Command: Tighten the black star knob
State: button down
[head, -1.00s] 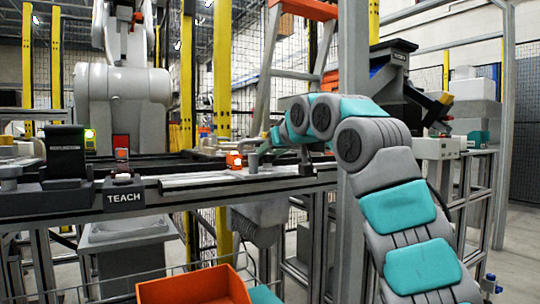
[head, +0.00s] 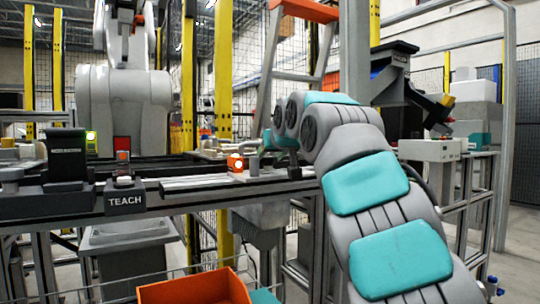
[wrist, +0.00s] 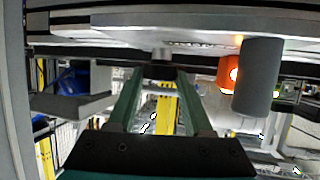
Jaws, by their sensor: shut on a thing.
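The black star knob (wrist: 160,71) is the small dark piece at the centre of the wrist view, with a short grey stem (wrist: 162,53) beyond it. My gripper (wrist: 160,76) has its two teal fingers on either side of this dark piece and is shut on it. The knob's lobes and thread are too small and dark to make out. In the head view my arm hides most of the gripper, at the right end of the light rail fixture.
A grey cylinder (wrist: 260,75) and a lit orange lamp (wrist: 230,72) stand close to the right of my fingers in the wrist view. In the head view, the TEACH box (head: 124,196) is at the bench front. An orange bin (head: 195,288) is below.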

jog(key=shift+r+m+h+p, duration=0.15)
jog(key=shift+m+h+p, duration=0.35)
jog(key=shift+h+p, duration=0.15)
jog(key=shift+s+a+m+t+h+p, duration=0.1)
jog(key=shift+m+t+h+p, duration=0.2)
jog(key=shift+p, duration=0.3)
jog(key=m+h+p, duration=0.1)
jog(key=p, duration=0.1)
jog(key=h+p, duration=0.1)
jog(key=p, duration=0.1)
jog(key=shift+a+r+m+p, duration=0.15)
jog(key=shift+r+m+p, duration=0.2)
jog(key=shift+m+p, duration=0.05)
jog(key=h+p, duration=0.1)
jog(key=m+p, duration=0.1)
jog(key=p, duration=0.1)
jog(key=shift+f+h, duration=0.3)
jog(key=shift+h, duration=0.05)
jog(key=shift+f+m, duration=0.1)
jog(key=shift+m, duration=0.3)
jog(key=shift+c, duration=1.5)
grip_release()
